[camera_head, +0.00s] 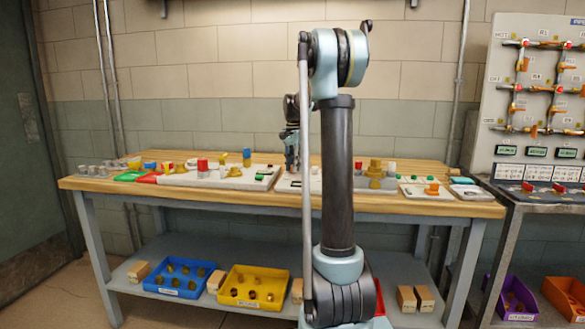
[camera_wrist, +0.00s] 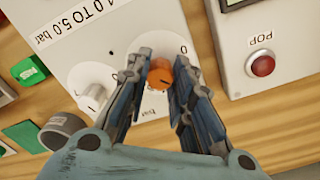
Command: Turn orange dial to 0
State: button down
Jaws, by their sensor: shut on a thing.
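The orange dial (camera_wrist: 160,75) sits on a white panel (camera_wrist: 120,30) in the wrist view, with a dark pointer line on its face. A "0" mark is printed on the panel above and right of the dial. My gripper (camera_wrist: 160,78) has one finger on each side of the dial and is shut on it. The finger bodies cover part of the panel around the dial. In the head view my gripper (camera_head: 292,165) is at the middle of the bench, and the orange dial is hidden there behind my arm.
In the wrist view a white knob (camera_wrist: 92,85) is left of the dial, and a box with a red button (camera_wrist: 262,64) is at the right. The wooden bench (camera_head: 100,183) holds several other panels and blocks. A grey cylinder (camera_wrist: 64,130) lies close to my gripper's left side.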

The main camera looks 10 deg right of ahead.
jog(key=shift+w+n, duration=0.2)
jog(key=shift+n, duration=0.2)
jog(key=n, duration=1)
jog(key=shift+n, duration=0.4)
jog(key=c, duration=1.4)
grip_release()
jog(key=shift+o, duration=0.2)
jog(key=shift+s, duration=0.1)
notch_tip(320, 180, up, 12)
